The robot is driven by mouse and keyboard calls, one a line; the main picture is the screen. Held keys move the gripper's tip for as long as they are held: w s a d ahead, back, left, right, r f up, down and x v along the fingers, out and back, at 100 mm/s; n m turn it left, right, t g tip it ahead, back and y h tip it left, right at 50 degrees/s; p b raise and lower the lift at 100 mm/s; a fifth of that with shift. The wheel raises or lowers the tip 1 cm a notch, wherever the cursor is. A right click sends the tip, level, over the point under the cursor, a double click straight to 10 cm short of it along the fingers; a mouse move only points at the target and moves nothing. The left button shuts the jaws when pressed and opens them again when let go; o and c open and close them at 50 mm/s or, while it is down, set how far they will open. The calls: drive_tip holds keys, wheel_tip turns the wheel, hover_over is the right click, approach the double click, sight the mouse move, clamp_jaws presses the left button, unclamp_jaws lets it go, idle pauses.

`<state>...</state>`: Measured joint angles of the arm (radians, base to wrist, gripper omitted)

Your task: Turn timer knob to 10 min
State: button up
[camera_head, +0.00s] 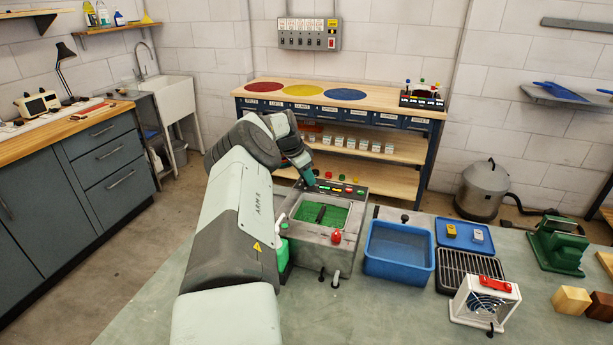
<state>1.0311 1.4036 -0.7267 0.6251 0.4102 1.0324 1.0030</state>
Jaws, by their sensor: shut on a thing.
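A grey machine (310,247) with an open basin of green liquid stands on the near bench. A dark control panel (348,186) with small coloured buttons or lamps runs along its back edge. My arm reaches in from the lower left, and my gripper (311,183) points down at the left end of this panel. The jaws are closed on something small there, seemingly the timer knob. The knob itself is hidden by the fingers, and its pointer and markings cannot be read.
A red knob (336,237) is on the machine's front right corner. A green bottle (283,255) stands close beside my arm. To the right are a blue tub (399,250), a black rack (470,269) and a white fan unit (485,302). The bench front (370,315) is clear.

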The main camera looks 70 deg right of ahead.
idle(0.4)
drive_tip(key=o, duration=1)
drive_tip(key=v, duration=1)
drive_tip(key=shift+w+a+r, duration=0.1)
drive_tip(key=shift+r, duration=0.25)
